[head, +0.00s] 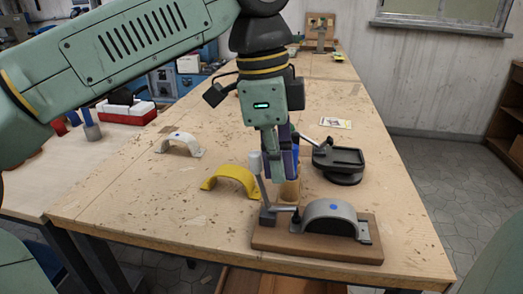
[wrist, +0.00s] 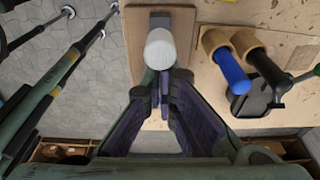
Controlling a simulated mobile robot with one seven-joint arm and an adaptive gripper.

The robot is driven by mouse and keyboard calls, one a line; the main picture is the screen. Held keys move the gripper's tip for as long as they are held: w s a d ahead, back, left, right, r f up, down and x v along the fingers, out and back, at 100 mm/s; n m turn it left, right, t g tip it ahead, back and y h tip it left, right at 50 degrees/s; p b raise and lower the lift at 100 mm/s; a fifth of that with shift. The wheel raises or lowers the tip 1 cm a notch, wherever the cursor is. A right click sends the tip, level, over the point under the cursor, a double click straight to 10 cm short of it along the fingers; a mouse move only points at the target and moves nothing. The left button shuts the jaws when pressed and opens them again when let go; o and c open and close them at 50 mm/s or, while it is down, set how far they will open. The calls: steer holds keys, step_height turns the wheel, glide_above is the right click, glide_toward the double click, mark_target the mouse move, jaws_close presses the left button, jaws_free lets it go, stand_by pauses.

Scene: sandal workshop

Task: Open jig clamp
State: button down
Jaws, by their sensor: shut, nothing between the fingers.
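In the wrist view the white knob (wrist: 160,48) stands just beyond my fingertips, over the board (wrist: 137,40). My gripper (head: 282,178) points down beside the lever, to its right in the head view. My fingers (wrist: 162,95) are shut with nothing between them. I cannot tell whether they touch the lever.
A yellow arch (head: 232,181) and a grey-white arch (head: 180,143) lie to the left. A black swivel stand (head: 340,160) is behind the jig. Tan holders with a blue handle (wrist: 230,72) and a black handle (wrist: 265,68) stand close by. The bench's right front is clear.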

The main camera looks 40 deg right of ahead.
steer(key=shift+w+a+f, duration=0.3)
steer(key=shift+w+a, duration=0.4)
steer(key=shift+w, duration=0.1)
steer(key=shift+w+a+f, duration=0.35)
steer(key=shift+w+a, duration=0.35)
steer(key=shift+w, duration=0.1)
steer(key=r+p, duration=0.4)
steer(key=r, duration=0.1)
steer(key=s+r+p, duration=0.1)
steer(key=r+p, duration=0.1)
steer(key=shift+d+r, duration=0.35)
steer(key=shift+d, duration=0.05)
steer(key=shift+f, duration=0.1)
